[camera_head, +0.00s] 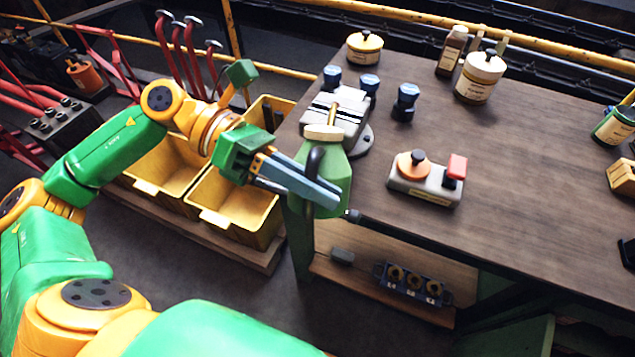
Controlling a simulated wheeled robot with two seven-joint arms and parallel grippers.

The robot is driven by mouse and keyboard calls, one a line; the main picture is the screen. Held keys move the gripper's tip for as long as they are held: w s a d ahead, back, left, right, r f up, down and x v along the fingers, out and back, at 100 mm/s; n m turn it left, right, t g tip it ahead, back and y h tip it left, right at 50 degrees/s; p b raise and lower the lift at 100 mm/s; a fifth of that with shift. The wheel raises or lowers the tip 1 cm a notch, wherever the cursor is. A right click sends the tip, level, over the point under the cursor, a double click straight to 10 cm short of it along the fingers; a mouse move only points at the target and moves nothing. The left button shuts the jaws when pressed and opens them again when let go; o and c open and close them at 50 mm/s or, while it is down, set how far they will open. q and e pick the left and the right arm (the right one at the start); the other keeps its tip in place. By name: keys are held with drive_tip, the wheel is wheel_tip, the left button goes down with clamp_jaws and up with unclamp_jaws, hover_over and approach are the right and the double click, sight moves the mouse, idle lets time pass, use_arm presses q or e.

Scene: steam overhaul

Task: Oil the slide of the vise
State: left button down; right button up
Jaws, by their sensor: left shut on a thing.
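The grey vise (352,104) stands at the left end of the wooden bench, partly hidden by what my left gripper holds. My left gripper (330,196) is shut on a green oil can (335,172) with a dark curved handle and a pale collar. It holds the can at the bench's left edge, in front of the vise. The can's brass spout (333,113) points away from me and overlaps the vise in the picture. I cannot tell whether the spout touches the slide. My right gripper is not in view.
Dark blue-capped pieces (405,103) stand beside the vise. A grey box with an orange knob and red button (427,183) is to the right. Tins and bottles (481,78) stand at the back. Yellow bins (236,211) sit left of the bench. The bench's middle right is clear.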

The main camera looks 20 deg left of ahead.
use_arm(q)
drive_tip(key=shift+w+r, duration=0.1)
drive_tip(key=shift+r, duration=0.2)
drive_tip(key=shift+w+a+r+n+p, duration=0.1)
drive_tip(key=shift+w+r+n+p, duration=0.15)
drive_tip(key=shift+r+p, duration=0.45)
drive_tip(key=shift+f, duration=0.15)
drive_tip(key=shift+w+r+n+g+p, duration=0.2)
drive_tip(key=shift+r+n+g+p, duration=0.1)
drive_tip(key=shift+r+p, duration=0.45)
drive_tip(key=shift+f, duration=0.2)
